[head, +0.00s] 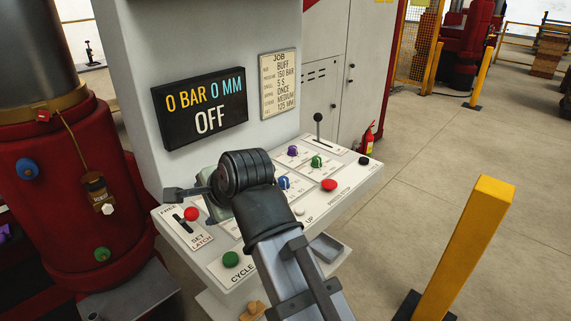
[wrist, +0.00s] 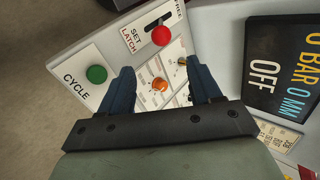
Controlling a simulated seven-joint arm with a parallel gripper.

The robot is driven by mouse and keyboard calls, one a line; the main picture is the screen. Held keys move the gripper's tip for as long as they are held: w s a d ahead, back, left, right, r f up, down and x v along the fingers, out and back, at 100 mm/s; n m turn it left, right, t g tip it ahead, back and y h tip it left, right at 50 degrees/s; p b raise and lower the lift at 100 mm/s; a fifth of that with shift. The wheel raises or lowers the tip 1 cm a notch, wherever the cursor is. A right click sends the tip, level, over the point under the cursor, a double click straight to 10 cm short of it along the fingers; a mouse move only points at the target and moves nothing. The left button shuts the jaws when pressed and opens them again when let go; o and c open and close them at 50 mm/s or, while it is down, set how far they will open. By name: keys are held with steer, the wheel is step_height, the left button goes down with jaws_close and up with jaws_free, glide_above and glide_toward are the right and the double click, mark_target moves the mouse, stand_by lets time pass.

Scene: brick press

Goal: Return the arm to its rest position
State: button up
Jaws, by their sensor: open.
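My gripper (wrist: 164,84) is open and empty. Its two blue fingers point down at the control panel in the wrist view. An orange knob (wrist: 160,84) shows between the fingers; I cannot tell how far above it they are. In the head view my arm stretches over the white control panel (head: 345,176) from the lower right, and its dark wrist hides the fingers and part of the panel. The display (head: 200,107) reads 0 bar, 0 mm and OFF.
A black-knobbed lever (head: 318,130) stands at the panel's back. A yellow post (head: 463,250) rises at right; floor around it is clear.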

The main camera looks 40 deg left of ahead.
steer(key=shift+w, duration=0.1)
